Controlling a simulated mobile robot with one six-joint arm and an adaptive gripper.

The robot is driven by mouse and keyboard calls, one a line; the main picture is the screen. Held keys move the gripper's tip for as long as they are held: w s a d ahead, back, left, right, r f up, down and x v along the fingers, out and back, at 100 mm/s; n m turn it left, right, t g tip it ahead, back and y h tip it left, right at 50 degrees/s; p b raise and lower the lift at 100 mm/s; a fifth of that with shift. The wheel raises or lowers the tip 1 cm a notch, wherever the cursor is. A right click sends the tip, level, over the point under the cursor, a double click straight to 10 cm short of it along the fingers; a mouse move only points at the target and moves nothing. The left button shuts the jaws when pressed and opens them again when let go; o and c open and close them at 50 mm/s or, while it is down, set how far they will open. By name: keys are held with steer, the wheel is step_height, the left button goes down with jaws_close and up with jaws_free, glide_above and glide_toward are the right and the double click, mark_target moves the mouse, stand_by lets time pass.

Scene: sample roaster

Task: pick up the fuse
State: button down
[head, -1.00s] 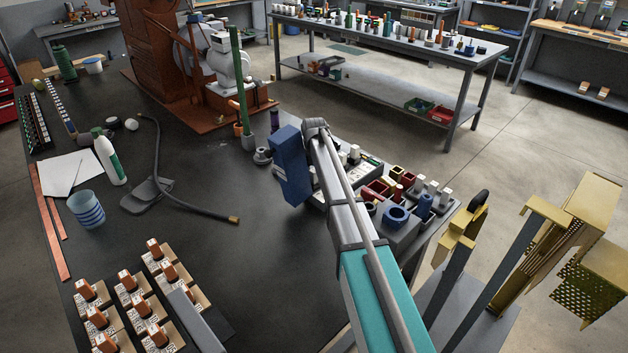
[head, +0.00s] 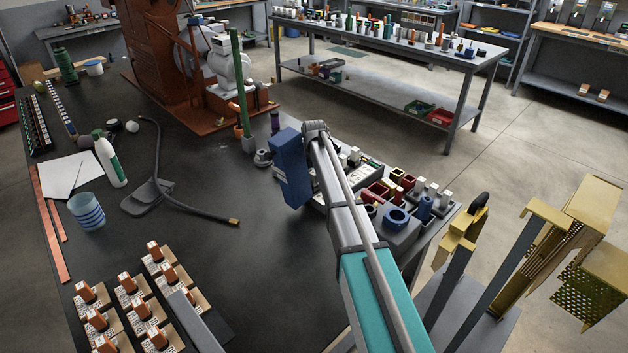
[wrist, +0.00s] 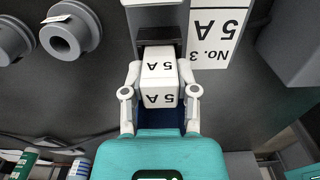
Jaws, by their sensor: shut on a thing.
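The fuse (wrist: 160,99) is a white block marked "5 A" on two faces, in the middle of the wrist view. My gripper (wrist: 160,76) is shut on it, one pale finger at each side. Just beyond the fuse is a grey holder with a dark slot (wrist: 160,30). I cannot tell whether the fuse is still in that slot or clear of it. A white label (wrist: 221,32) reading "No. 3 5 A" lies beside the holder, upside down in this view. In the head view my arm hides the fuse and the fingertips.
A grey ring-shaped part (wrist: 70,34) lies left of the fuse in the wrist view. In the head view, red and blue holders (head: 397,217) crowd the bench's right edge. The dark bench middle (head: 265,270) is clear.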

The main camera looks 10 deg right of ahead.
steer(key=shift+r, duration=0.1)
step_height(320, 180, up, 10)
steer(key=p, duration=1)
stand_by(0.8)
step_height(320, 180, up, 22)
steer(key=p, duration=2.2)
steer(key=shift+r+p, duration=0.2)
steer(key=shift+p, duration=0.15)
steer(key=shift+a, duration=0.1)
